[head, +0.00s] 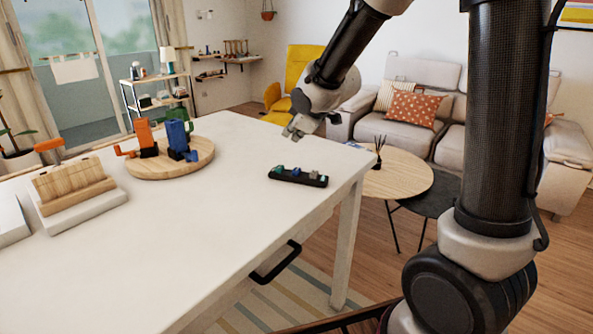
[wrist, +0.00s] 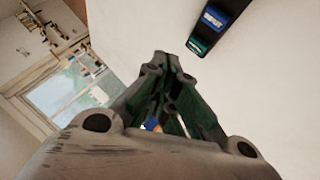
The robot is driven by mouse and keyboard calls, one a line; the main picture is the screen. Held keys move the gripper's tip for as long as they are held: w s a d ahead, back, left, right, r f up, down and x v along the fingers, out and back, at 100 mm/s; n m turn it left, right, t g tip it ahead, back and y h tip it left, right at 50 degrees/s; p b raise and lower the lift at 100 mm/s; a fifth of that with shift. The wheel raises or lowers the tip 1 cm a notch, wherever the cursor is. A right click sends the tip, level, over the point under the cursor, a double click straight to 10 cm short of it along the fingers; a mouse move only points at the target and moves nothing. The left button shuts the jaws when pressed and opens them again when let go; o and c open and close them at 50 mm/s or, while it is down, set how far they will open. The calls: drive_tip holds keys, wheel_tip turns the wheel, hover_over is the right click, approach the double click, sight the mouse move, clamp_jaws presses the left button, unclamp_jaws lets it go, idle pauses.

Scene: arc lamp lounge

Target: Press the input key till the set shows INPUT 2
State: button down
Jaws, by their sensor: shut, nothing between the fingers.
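A black key strip (head: 298,179) lies on the white table near its right edge, with several small coloured keys on top. In the wrist view one end of the strip (wrist: 228,28) shows at the top. There a blue key labelled INPUT (wrist: 213,18) sits beside a green key (wrist: 198,44) at the strip's end. My gripper (head: 290,133) is shut and empty, above the far side of the table, beyond the strip and apart from it. Its fingers (wrist: 163,62) point up the wrist view, left of the green key. No screen showing an input number is in view.
On the white table (head: 225,235) stand a round wooden board (head: 155,172) with an orange and a blue object, and a wooden block on a white base (head: 75,190). The tabletop around the strip is clear. A small round side table (head: 400,178) stands beyond the right edge.

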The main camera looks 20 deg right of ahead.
sight(294, 170)
drive_tip(key=shift+f, duration=3.75)
drive_tip(key=shift+f, duration=0.1)
drive_tip(key=shift+f, duration=0.3)
drive_tip(key=shift+f, duration=0.85)
drive_tip(key=shift+r, duration=1.3)
drive_tip(key=shift+r, duration=0.1)
drive_tip(key=shift+r, duration=2.4)
